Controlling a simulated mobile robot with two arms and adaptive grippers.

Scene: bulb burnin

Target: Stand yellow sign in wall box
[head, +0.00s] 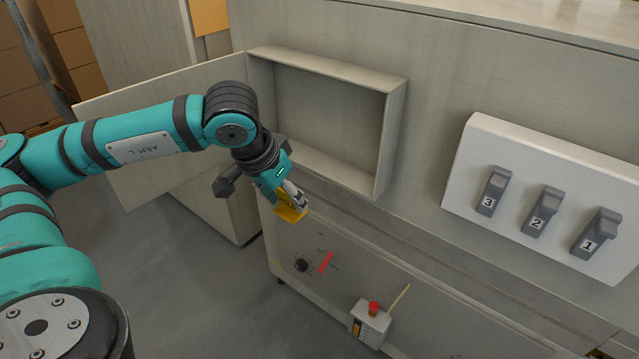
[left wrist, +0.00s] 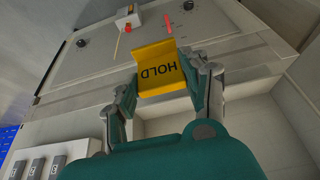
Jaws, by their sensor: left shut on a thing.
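The yellow sign (head: 290,208) is a small folded piece marked HOLD. My left gripper (head: 280,193) is shut on it, and the left wrist view shows the sign (left wrist: 161,72) between the two fingers (left wrist: 165,88). The wall box (head: 330,115) is an open, shallow, pale box on the wall, with its door (head: 150,170) swung open to the left. It looks empty. The sign is outside the box, near and below its lower left front edge in the head view. My right gripper is in neither view.
A white panel with three numbered switches (head: 540,205) is on the wall to the right. Below the box are a black knob (head: 301,265), a red bar (head: 326,262) and a small box with a red button (head: 371,322). Cardboard boxes (head: 75,50) stand at the far left.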

